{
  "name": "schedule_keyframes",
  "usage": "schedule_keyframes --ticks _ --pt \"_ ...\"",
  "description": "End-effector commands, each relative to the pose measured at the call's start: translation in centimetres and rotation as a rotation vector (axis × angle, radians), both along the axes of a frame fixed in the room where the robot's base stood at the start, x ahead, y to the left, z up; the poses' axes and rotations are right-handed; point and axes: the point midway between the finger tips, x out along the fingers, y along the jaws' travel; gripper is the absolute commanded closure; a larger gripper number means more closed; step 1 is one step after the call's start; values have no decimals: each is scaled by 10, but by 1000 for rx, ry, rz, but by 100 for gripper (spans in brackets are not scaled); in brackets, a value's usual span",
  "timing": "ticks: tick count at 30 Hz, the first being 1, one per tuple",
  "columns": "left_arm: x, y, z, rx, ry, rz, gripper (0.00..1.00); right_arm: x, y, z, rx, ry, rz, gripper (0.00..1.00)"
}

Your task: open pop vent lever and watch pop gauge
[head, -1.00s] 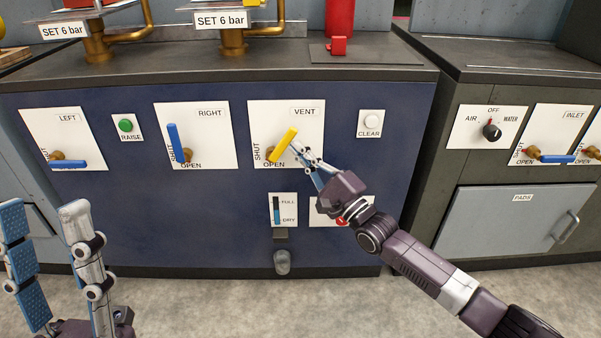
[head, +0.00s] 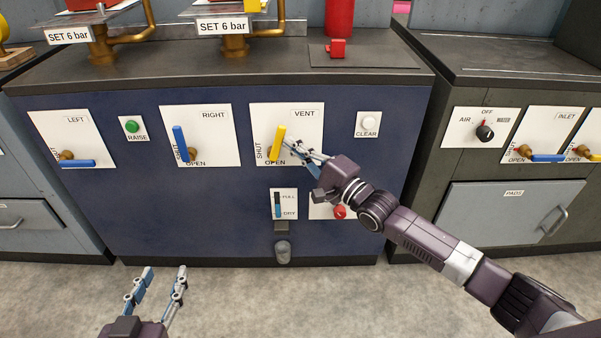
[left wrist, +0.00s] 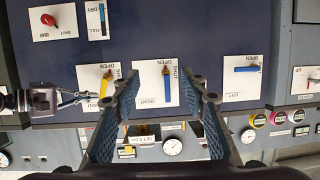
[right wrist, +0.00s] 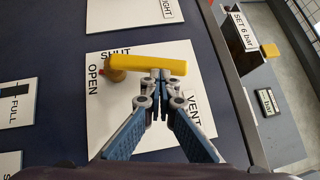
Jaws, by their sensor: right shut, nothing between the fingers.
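The yellow vent lever (head: 278,144) is on the white VENT plate (head: 310,120) of the blue cabinet. It stands nearly upright, leaning slightly right. My right gripper (head: 287,146) is shut and empty, its tips against or very close to the lever's right side. In the right wrist view the shut fingertips (right wrist: 160,78) meet the edge of the yellow lever (right wrist: 150,62). My left gripper (head: 165,270) is open and empty, low in front of the cabinet. No gauge shows in the head view. A round white dial (left wrist: 172,145) shows in the left wrist view; its label is unreadable.
The blue RIGHT lever (head: 180,143) is left of the vent lever, the blue LEFT lever (head: 77,163) farther left. A white CLEAR button (head: 368,123) is at right. A FULL/DRY indicator (head: 278,204) and red knob (head: 340,211) are below. Floor in front is clear.

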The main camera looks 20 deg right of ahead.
Motion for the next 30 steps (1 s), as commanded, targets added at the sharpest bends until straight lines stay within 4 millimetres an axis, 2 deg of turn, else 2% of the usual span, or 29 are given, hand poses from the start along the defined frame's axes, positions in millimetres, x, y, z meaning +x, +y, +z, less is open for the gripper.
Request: schedule_keyframes --ticks 6,12,21,30 --pt "-29 14 -47 58 243 17 60 2 5 6 4 0 0 100" --pt "-61 27 -79 99 429 30 60 3 9 10 6 -3 1 100" --pt "-101 40 -106 141 623 44 60 4 14 12 6 -2 0 100" --pt "-121 47 -116 159 712 50 60 5 17 13 5 -2 1 100"
